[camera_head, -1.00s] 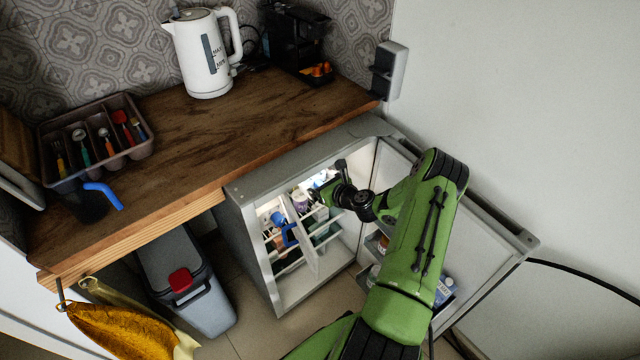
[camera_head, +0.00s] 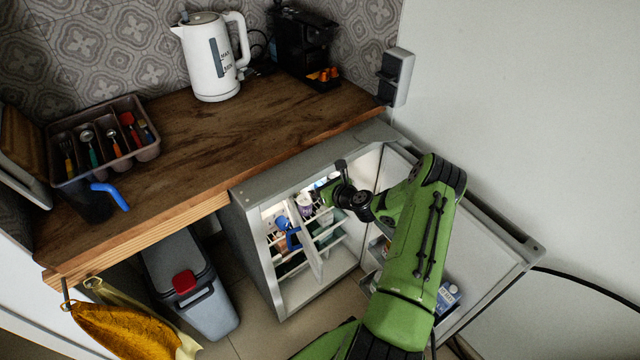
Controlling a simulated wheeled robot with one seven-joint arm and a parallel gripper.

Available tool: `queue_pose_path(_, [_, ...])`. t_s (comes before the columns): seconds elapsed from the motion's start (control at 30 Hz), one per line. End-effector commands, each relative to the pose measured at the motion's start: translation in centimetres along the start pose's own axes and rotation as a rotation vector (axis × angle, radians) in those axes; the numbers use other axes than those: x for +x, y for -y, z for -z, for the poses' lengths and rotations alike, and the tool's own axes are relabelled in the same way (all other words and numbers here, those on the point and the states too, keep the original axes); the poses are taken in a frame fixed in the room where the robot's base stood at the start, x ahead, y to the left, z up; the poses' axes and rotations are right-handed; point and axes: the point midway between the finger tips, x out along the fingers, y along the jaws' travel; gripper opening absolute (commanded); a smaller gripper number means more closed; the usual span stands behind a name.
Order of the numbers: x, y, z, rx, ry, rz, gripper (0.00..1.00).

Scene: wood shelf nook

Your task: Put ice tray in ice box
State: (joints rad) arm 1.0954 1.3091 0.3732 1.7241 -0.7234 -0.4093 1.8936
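The small fridge (camera_head: 285,181) stands open under the right end of the counter. A lit compartment at its top, which may be the ice box, is partly hidden by my arm. I cannot make out an ice tray for certain. A blue object (camera_head: 291,238) shows inside the fridge, left of a thin white upright panel (camera_head: 312,262). My gripper (camera_head: 326,192) reaches into the upper part of the fridge opening. Its fingers are small and dark against the interior, so I cannot tell whether they are open or hold anything.
The fridge door (camera_head: 490,240) is swung open to the right, with bottles and cartons on its shelves beside my arm. A grey bin (camera_head: 190,280) with a red latch stands left of the fridge. A kettle (camera_head: 210,60), cutlery tray (camera_head: 150,152) and coffee machine (camera_head: 302,45) are on the counter (camera_head: 180,130).

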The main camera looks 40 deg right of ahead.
Motion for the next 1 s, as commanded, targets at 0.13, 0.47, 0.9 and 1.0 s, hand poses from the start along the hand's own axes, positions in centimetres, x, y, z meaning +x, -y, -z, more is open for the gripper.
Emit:
queue_pose_path(0.13, [-0.3,0.1,0.1,0.000,-0.004,0.001,1.00])
queue_pose_path(0.47, [-8.2,0.1,-0.1,0.006,-0.005,0.004,1.00])
queue_pose_path(0.9, [-15.8,0.0,0.0,0.000,0.000,0.000,1.00])
queue_pose_path(1.0, [-15.8,0.0,0.0,-0.001,0.000,0.000,1.00])
